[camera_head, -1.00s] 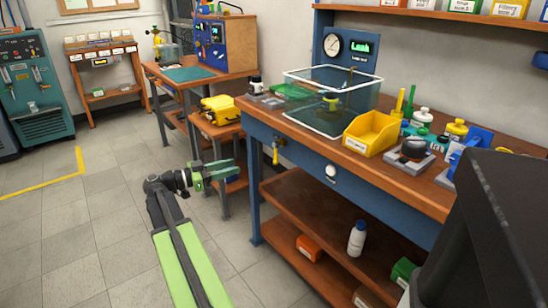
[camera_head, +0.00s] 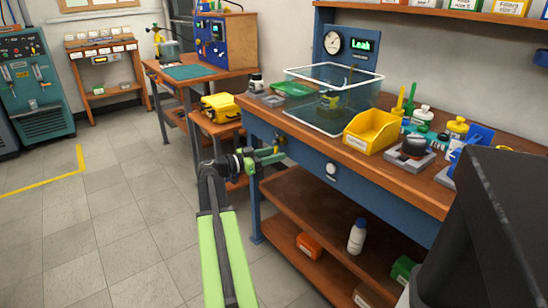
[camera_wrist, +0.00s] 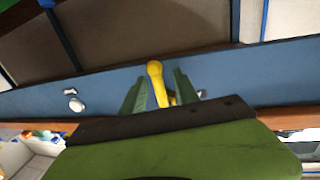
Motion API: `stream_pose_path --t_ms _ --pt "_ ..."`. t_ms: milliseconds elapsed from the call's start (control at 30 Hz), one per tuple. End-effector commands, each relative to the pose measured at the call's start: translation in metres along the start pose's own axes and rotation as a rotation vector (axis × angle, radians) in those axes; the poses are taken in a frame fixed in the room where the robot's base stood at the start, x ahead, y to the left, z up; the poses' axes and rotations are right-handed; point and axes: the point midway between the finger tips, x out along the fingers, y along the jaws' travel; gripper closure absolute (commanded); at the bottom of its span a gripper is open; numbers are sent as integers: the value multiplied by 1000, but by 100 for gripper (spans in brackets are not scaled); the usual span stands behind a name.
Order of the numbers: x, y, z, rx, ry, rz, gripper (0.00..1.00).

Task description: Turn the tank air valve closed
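The yellow lever handle (camera_wrist: 157,84), likely the tank air valve, is on the blue front panel of the bench. In the wrist view it lies between my gripper's two green fingers, with visible gaps on both sides. In the head view the handle (camera_head: 276,146) is mostly hidden by my gripper (camera_head: 279,153), which has reached the panel. My gripper (camera_wrist: 159,78) is open around the handle in the wrist view. The clear water tank (camera_head: 340,123) stands on the bench top above, with a gauge (camera_head: 332,44) and a display reading "Leak" (camera_head: 364,46) behind it.
A round white knob (camera_head: 331,169) is on the same blue panel, right of the handle. A yellow bin (camera_head: 371,133) stands on the bench. A low stand with a yellow case (camera_head: 221,106) is left of the bench. The floor (camera_head: 110,220) is clear to the left.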

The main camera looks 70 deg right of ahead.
Motion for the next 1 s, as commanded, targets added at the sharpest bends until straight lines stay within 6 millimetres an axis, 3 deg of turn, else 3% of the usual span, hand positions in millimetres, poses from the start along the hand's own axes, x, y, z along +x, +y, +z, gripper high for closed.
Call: stream_pose_path --t_ms 267,567,1000 --pt "3 0 0 0 0 1 63" --pt "3 0 0 0 0 1 100" --pt "3 0 0 0 1 -1 100"
